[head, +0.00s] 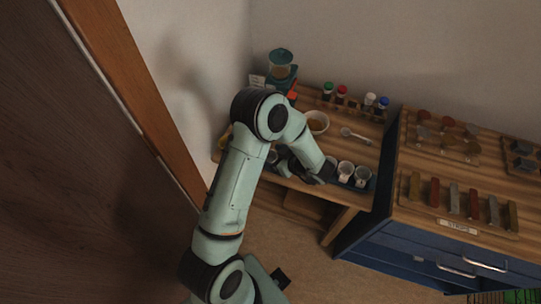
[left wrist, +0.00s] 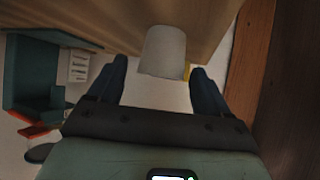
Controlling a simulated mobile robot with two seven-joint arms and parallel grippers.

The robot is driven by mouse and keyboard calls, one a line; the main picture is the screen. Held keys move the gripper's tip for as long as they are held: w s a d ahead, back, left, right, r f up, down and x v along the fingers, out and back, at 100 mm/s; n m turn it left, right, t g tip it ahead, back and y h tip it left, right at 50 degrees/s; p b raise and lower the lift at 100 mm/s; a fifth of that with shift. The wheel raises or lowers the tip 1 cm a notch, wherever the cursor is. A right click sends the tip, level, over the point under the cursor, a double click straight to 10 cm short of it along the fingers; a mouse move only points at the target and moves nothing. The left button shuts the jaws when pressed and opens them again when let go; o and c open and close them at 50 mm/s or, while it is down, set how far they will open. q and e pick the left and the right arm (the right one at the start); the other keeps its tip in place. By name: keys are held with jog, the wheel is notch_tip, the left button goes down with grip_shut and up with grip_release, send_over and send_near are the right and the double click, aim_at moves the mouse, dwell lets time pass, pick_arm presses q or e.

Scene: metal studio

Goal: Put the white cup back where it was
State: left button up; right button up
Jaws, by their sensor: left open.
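The white cup (left wrist: 164,50) shows in the left wrist view, just past my fingertips and roughly midway between them. It looks like a pale plain cylinder on a wooden surface. My left gripper (left wrist: 160,78) is open, with a dark finger on each side and nothing clasped. In the head view my left gripper (head: 281,166) is low over the front left of the wooden counter (head: 350,151), partly covered by my own arm. The cup at its fingertips is hidden there by my arm. Several other whitish cups (head: 345,169) stand in a row on a dark tray (head: 361,187) to the right.
A teal grinder (head: 281,67) stands at the back left. A bowl (head: 317,122), a spoon (head: 355,135) and capped bottles (head: 369,101) are on the counter. A blue cabinet (head: 400,251) with sample blocks is at right. A wooden door frame (head: 135,85) stands at left.

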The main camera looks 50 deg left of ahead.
pick_arm(q)
jog(key=v, duration=1)
jog(key=shift+d+p, duration=0.25)
jog(key=shift+p, duration=0.05)
